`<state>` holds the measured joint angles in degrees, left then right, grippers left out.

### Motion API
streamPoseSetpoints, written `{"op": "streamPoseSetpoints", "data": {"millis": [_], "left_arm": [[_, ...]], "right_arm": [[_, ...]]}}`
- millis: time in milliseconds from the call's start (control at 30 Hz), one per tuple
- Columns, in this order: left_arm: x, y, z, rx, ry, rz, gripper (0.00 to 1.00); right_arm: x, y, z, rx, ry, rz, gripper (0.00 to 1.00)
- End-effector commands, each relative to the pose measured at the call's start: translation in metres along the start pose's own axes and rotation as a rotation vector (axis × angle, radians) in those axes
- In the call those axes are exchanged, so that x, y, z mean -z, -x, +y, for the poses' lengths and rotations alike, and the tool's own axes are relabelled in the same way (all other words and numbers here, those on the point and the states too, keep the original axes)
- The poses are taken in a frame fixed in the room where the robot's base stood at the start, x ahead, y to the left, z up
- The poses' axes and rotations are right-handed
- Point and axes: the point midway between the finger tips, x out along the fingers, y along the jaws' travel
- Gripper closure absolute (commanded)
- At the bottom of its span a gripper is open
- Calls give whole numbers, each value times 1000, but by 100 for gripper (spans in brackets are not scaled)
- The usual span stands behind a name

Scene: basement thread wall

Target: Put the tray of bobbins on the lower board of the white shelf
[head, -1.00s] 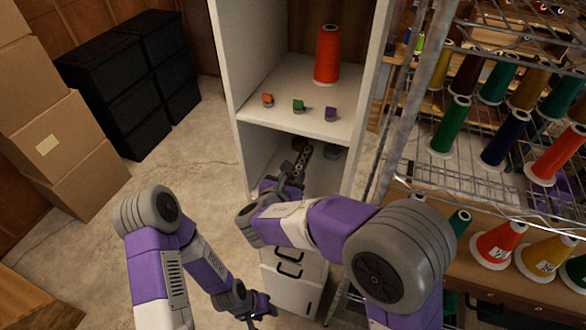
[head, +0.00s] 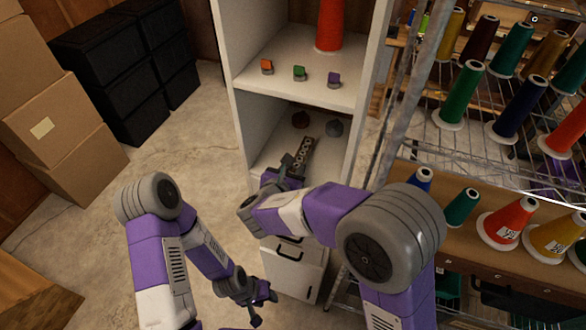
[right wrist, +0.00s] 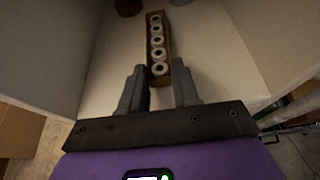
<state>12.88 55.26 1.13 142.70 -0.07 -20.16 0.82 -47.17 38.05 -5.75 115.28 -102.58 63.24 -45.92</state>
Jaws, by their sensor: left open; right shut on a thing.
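The tray of bobbins (head: 303,158) is a narrow brown tray with a single row of several pale bobbins. It also shows in the right wrist view (right wrist: 168,49), pointing into the shelf. My right gripper (head: 288,174) is shut on its near end; in the right wrist view its fingers (right wrist: 160,80) lie either side of the tray. The tray is inside the lower compartment of the white shelf (head: 228,62), over the lower board (head: 268,154). I cannot tell whether it touches the board. My left gripper (head: 262,294) is open and empty, low before the shelf.
A dark red item (head: 300,120) and a grey item (head: 335,127) stand at the back of the lower compartment. The upper board (head: 290,50) holds a red cone and small coloured pieces. A wire rack (head: 450,150) with thread cones stands close on the right.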

Motion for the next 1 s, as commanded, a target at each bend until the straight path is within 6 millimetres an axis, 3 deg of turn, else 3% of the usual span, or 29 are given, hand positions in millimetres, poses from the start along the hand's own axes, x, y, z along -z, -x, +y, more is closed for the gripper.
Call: {"op": "streamPoseSetpoints", "data": {"millis": [733,767,933,1000], "left_arm": [[0,-11,-4,0,0,0,57],[0,-10,-4,0,0,0,57],[0,-10,-4,0,0,0,57],[0,-10,-4,0,0,0,57]], "right_arm": [[12,-5,0,0,0,0,98],[11,-4,0,0,0,0,65],[10,-4,0,0,0,0,40],[10,-4,0,0,0,0,40]]}}
